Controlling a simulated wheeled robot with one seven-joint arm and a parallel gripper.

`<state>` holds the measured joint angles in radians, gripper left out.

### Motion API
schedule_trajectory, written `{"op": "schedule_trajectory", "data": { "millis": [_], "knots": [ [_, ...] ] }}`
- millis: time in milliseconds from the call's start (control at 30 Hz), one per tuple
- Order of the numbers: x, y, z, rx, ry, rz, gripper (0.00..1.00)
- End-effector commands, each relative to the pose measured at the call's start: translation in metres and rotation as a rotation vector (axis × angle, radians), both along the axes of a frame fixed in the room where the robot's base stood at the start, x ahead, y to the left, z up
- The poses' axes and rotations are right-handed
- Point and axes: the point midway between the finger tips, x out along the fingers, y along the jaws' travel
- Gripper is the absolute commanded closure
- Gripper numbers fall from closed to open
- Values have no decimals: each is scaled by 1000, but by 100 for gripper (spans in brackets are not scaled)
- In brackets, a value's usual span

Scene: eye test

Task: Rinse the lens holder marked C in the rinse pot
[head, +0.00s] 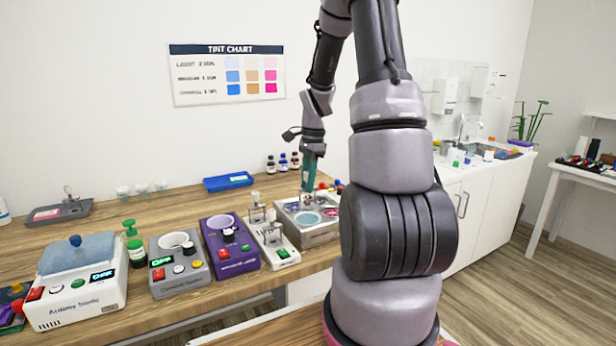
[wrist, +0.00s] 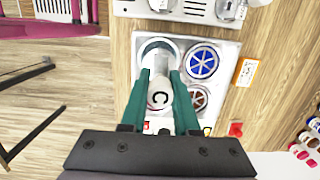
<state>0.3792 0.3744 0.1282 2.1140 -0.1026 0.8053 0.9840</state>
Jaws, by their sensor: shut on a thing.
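My gripper (wrist: 160,78) is shut on the lens holder marked C (wrist: 159,97), a white round-topped piece between the teal fingers in the wrist view. In the head view my gripper (head: 309,178) points down over the metal tint unit (head: 318,238), at the far end of the row of machines. The unit also shows in the wrist view (wrist: 226,78), with several round pots. One pale pot (wrist: 159,47) lies partly hidden behind the holder and fingers. Beside it are a blue-spoked pot (wrist: 202,62) and a brown-red pot (wrist: 197,98). I cannot read which is the rinse pot.
A white device with metal posts (head: 272,238) stands just left of the unit, then a purple machine (head: 228,245) and a grey one (head: 180,265). A blue tray (head: 228,182) and small bottles (head: 283,162) are behind. A red object (wrist: 236,129) lies near the unit.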

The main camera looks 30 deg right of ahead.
Motion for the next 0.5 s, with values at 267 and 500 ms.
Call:
{"op": "schedule_trajectory", "data": {
  "millis": [267, 500],
  "knots": [
    [-1, 1, -29, 2, 3, 0, 100],
    [-1, 1, -53, 2, 3, 1, 100]
  ]
}}
